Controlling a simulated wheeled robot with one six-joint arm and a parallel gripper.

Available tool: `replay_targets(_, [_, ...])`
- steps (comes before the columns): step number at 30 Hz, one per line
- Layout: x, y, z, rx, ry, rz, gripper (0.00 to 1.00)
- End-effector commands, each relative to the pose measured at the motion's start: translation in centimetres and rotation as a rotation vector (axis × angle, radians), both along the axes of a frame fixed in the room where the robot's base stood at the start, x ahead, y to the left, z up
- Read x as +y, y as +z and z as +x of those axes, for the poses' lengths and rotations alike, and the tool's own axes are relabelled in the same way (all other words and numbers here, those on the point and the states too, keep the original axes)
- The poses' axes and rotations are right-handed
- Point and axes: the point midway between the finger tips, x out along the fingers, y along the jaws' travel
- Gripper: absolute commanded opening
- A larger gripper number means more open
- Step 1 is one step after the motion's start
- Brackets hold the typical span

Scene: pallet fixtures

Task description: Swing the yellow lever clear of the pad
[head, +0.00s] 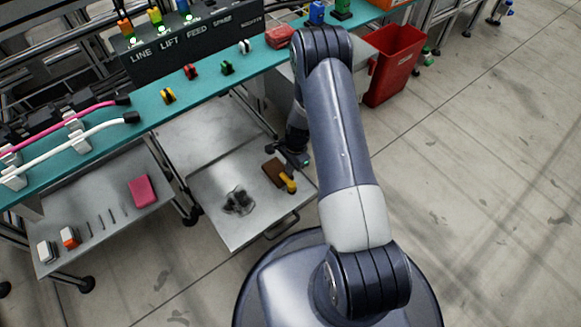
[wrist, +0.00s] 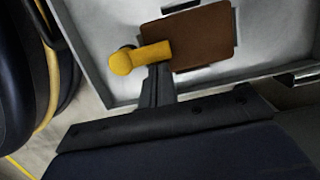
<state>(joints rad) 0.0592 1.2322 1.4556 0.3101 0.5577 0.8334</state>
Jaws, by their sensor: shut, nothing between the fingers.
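The yellow lever (head: 289,183) sits at the lower right end of the brown pad (head: 273,171) on the grey tray. In the wrist view the lever (wrist: 140,58) points left with its round knob outward, and its inner end meets or slightly overlaps the left edge of the pad (wrist: 208,38). My gripper (head: 302,161) is above the tray's right side, near the pad and lever. In the wrist view my gripper (wrist: 158,72) is shut and empty, its tips right by the lower side of the lever. I cannot tell whether they touch it.
A dark grey object (head: 238,201) stands on the tray (head: 225,232), left of the pad. The teal shelf (head: 205,84) with small coloured levers runs behind. A red bin (head: 396,66) stands at the back right. The floor on the right is mostly clear.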

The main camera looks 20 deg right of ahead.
Motion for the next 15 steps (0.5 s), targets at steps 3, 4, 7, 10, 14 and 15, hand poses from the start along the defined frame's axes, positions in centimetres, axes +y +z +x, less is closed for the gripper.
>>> replay_targets(3, [0.18,-0.02,0.05,0.0,0.028,0.0,0.0])
replay_targets(4, [0.22,-0.02,0.06,0.0,0.035,0.0,0.0])
replay_targets(7, [0.26,0.0,0.05,0.0,0.049,0.0,0.0])
replay_targets(10, [0.33,0.0,0.05,0.0,0.062,0.0,0.0])
replay_targets(14, [0.43,-0.01,0.05,0.0,0.083,0.0,0.0])
replay_targets(15, [0.47,-0.02,0.05,0.0,0.092,0.0,0.0])
